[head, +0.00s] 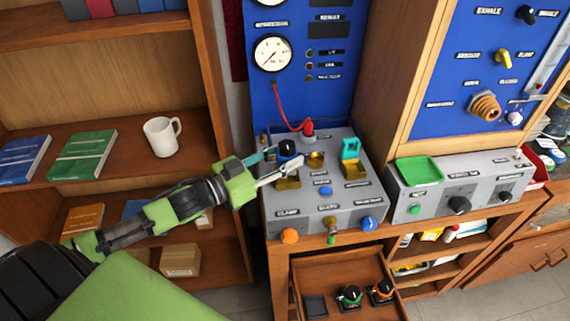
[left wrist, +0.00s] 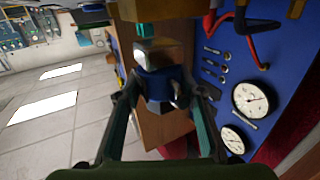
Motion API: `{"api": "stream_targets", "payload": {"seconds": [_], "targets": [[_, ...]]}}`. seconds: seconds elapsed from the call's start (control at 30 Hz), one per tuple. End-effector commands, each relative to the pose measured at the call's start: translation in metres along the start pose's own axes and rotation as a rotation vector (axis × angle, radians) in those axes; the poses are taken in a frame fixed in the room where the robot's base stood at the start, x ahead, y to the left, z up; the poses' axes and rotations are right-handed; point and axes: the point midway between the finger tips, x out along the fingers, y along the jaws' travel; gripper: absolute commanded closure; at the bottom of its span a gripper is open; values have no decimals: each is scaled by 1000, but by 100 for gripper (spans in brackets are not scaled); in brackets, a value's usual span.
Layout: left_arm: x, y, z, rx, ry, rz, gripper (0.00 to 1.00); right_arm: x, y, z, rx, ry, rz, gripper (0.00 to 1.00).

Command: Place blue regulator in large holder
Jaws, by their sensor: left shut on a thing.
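The blue regulator (head: 288,148), with a black top, is between the fingers of my left gripper (head: 284,161) above the left rear of the grey testbench (head: 275,210). The regulator also shows between the fingers in the left wrist view (left wrist: 158,84). My left gripper is shut on it. A gold holder (head: 287,183) is on the bench just below and in front of the gripper. A teal holder (head: 350,148) stands to the right. I cannot tell which is the large holder, or whether the regulator touches the bench. My right gripper is not in view.
A red hose plug (head: 308,128) and a gold fitting (head: 316,158) are close to the gripper's right. An open drawer (head: 325,270) below holds a green regulator (head: 349,296) and an orange regulator (head: 381,290). A blue gauge panel (head: 290,95) rises behind.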

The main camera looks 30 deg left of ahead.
Motion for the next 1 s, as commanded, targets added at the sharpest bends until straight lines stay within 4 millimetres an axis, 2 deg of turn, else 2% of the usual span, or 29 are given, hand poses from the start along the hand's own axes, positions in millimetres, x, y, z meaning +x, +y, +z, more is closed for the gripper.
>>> {"api": "stream_targets", "payload": {"seconds": [0.17, 0.4, 0.8, 0.83, 0.87, 1.0], "targets": [[5, -7, 6, 2, 6, 1, 100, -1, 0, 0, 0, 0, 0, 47], [5, -5, 33, 0, 6, 2, 100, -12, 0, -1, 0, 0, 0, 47], [5, -5, 40, 2, 5, 3, 100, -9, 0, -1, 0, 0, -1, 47], [4, -5, 42, 1, 0, 1, 57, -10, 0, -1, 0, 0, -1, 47], [4, -5, 41, 1, 0, 1, 49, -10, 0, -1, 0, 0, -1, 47], [4, -5, 41, 1, 0, 1, 48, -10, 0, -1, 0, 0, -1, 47]]}}
